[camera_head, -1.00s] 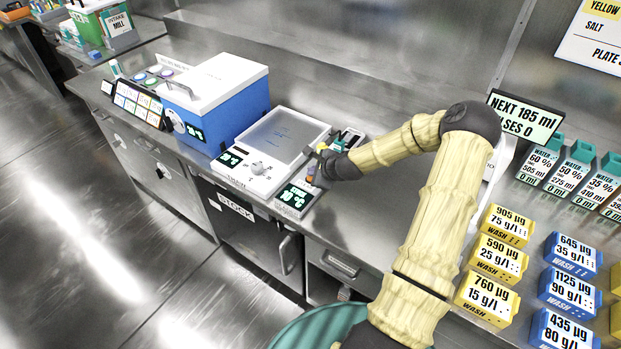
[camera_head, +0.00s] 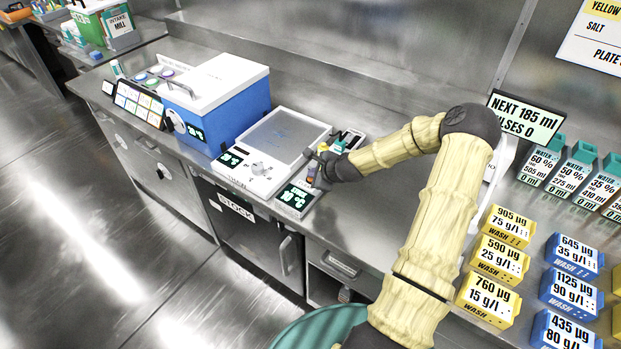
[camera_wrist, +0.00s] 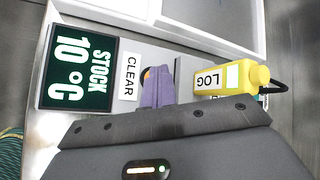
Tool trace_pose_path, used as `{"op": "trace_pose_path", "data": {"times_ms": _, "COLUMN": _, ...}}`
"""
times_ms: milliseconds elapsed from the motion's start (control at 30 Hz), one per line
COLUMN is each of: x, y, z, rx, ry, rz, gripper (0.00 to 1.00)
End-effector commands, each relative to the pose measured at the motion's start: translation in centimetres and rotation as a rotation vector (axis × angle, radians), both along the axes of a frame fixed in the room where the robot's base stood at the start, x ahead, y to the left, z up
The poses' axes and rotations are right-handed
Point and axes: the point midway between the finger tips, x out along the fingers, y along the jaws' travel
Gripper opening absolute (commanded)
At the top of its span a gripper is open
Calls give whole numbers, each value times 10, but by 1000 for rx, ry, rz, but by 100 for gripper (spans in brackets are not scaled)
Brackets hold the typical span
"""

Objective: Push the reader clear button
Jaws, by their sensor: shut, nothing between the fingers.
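The reader (camera_head: 291,201) is a small pale box on the bench with a dark display reading STOCK 10 °C; this display also fills the left of the wrist view (camera_wrist: 78,68). A white CLEAR label (camera_wrist: 131,76) lies beside the display. My gripper (camera_head: 312,174) is over the reader's right end. I cannot make out the clear button itself, nor tell whether the fingertips touch the reader.
A yellow piece labelled LOG (camera_wrist: 222,78) with a dark cable is close to the right of my fingers. A white tray device (camera_head: 262,166) and a blue box (camera_head: 238,112) stand left of the reader. Yellow wash blocks (camera_head: 497,262) stand on the right.

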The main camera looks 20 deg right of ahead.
Motion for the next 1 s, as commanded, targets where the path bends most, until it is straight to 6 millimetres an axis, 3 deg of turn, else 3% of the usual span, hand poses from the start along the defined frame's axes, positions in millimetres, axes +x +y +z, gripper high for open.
{"op": "trace_pose_path", "data": {"times_ms": 633, "x": -1, "y": -2, "z": -4, "rx": 0, "ry": 1, "rz": -3, "gripper": 0}}
{"op": "trace_pose_path", "data": {"times_ms": 1000, "x": 0, "y": 2, "z": 13, "rx": 0, "ry": 1, "rz": 3, "gripper": 0}}
